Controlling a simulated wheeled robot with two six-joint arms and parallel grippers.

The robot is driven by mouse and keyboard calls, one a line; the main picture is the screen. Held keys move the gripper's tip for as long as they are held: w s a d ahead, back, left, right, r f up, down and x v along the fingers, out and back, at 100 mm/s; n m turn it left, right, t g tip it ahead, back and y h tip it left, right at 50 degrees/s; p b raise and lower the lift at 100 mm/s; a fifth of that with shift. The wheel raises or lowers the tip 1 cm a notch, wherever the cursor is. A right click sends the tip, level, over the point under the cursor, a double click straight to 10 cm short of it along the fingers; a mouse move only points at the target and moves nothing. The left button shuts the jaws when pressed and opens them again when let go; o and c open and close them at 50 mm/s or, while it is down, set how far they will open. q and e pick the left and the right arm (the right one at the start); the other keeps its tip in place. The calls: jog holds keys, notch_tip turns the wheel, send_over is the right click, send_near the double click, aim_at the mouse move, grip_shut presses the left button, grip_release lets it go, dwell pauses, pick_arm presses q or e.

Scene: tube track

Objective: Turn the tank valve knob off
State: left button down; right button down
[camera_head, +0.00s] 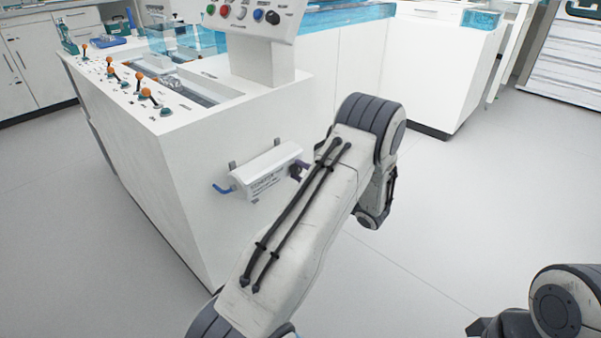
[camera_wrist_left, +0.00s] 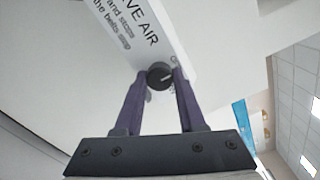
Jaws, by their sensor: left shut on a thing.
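The valve's white tank (camera_head: 268,170) is mounted on the side of the white bench, with printed lettering and a short blue pipe at its left end. In the left wrist view, the round black knob (camera_wrist_left: 160,75) with a light pointer mark sits at the end of the lettered white body (camera_wrist_left: 140,30). My left gripper (camera_wrist_left: 162,80) has its two purple fingers on either side of the knob and is shut on it. In the head view, my left arm partly hides the gripper (camera_head: 300,170) at the tank's right end.
The white bench (camera_head: 215,155) carries several orange-topped levers (camera_head: 147,97) and a panel of coloured buttons (camera_head: 241,13). Another white cabinet (camera_head: 440,75) stands behind. The floor (camera_head: 480,200) to the right is clear. Part of my right arm shows at the lower right.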

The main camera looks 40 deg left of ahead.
pick_arm(q)
jog(key=shift+d, duration=0.1)
jog(key=c, duration=0.5)
grip_release()
jog(key=d+p, duration=0.2)
jog(key=d, duration=0.8)
jog(key=shift+s+d+p, duration=0.2)
jog(key=shift+s+p, duration=0.1)
jog(key=shift+s, duration=0.1)
